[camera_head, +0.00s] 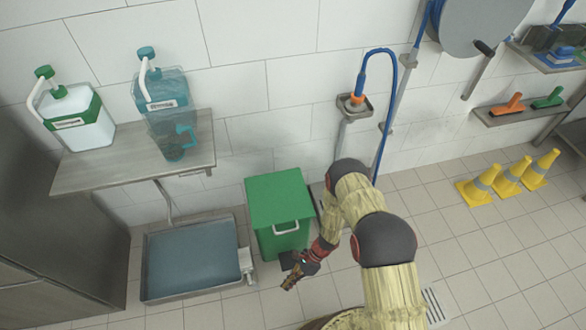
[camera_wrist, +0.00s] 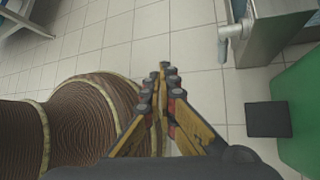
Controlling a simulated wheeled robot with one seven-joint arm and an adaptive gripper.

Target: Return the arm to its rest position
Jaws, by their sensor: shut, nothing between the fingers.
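My gripper (camera_head: 291,277) hangs at the end of my bent arm in the head view, low in front of the green bin (camera_head: 279,200) and right of the floor basin (camera_head: 190,262). In the wrist view my gripper (camera_wrist: 164,80) has its fingertips together, with nothing between them, above bare floor tiles. My striped brown base shows on the left of that view. A clear blue cup (camera_head: 174,140) stands upright on the wall shelf in front of the blue-capped jug (camera_head: 160,88), apart from my gripper.
A green-capped jug (camera_head: 74,117) stands on the metal shelf (camera_head: 95,172). The bin's black pedal (camera_wrist: 268,119) and green side are at the right of the wrist view. Yellow cones (camera_head: 506,180) stand on the floor at the right. A blue hose (camera_head: 387,110) hangs on the wall.

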